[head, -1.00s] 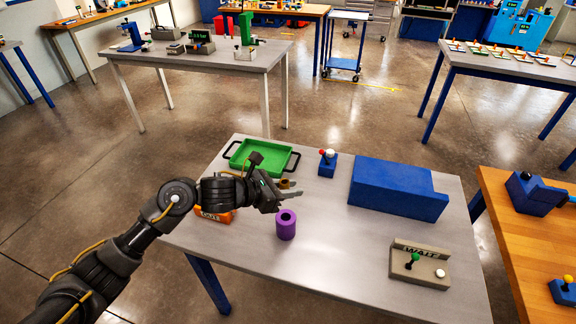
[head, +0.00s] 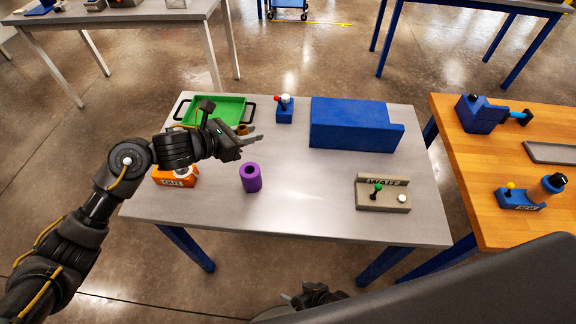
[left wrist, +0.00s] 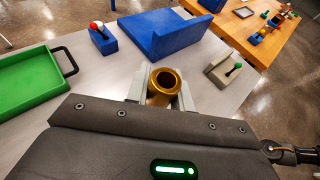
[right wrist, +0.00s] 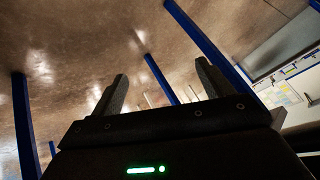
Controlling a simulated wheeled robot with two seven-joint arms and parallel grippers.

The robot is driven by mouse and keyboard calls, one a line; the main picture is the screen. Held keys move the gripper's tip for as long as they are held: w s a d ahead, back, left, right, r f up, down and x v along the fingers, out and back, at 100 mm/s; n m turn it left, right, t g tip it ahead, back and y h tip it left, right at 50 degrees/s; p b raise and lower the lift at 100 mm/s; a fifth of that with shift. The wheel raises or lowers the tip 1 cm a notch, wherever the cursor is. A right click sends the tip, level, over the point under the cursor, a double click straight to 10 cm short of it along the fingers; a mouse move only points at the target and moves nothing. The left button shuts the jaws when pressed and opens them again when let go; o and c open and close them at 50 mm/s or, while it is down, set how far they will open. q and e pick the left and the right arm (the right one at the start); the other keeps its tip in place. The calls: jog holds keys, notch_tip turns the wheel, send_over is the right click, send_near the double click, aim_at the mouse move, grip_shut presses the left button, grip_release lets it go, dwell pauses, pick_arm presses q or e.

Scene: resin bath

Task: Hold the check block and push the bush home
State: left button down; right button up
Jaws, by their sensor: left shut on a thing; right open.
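A purple cylinder with a hole in its top, which I take as the check block (head: 251,178), stands upright on the grey table. My left gripper (head: 250,141) is above and behind it, shut on a brass-coloured bush (head: 242,130). In the left wrist view the hollow bush (left wrist: 164,84) sits between the two fingers, its open end showing. The purple block is not visible in that view. My right gripper (head: 300,297) is low at the front, off the table edge. Its fingers are apart and empty in the right wrist view (right wrist: 160,85).
On the table (head: 300,215) are a green tray (head: 218,112), an orange labelled box (head: 175,178), a blue block with a red-and-white top (head: 285,112), a large blue stepped block (head: 350,125) and a beige lever panel (head: 383,195). A wooden bench (head: 470,165) stands at right. The table's front middle is clear.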

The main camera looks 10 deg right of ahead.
aim_at(255, 171)
jog(key=w+a+r+n+t+y, duration=0.1)
jog(key=w+a+r+y, duration=0.2)
jog(key=r, duration=0.7)
jog(key=w+a+r+n+t+y, duration=0.1)
jog(key=w+a+r+y, duration=0.15)
jog(key=a+r, duration=0.45)
jog(key=w+a+r+n+t+y, duration=0.15)
jog(key=w+r, duration=0.25)
jog(key=r, duration=0.8)
jog(key=w+d+r+n, duration=0.1)
jog(key=w, duration=0.2)
jog(key=w+d+r+n, duration=0.2)
jog(key=w, duration=0.1)
jog(key=w+d+r+n+y, duration=0.1)
jog(key=w+d+n, duration=0.1)
jog(key=shift+w+d+r+g, duration=0.15)
jog(key=shift+w+r+g, duration=0.1)
jog(key=shift+w+r, duration=0.15)
jog(key=w+d+r+n+g, duration=0.1)
jog(key=w+d+n+g, duration=0.3)
jog(key=w+d, duration=0.45)
jog(key=x, duration=1.1)
jog(key=shift+s+a+f, duration=0.15)
jog(key=shift+s+f, duration=0.05)
jog(key=c, duration=1.1)
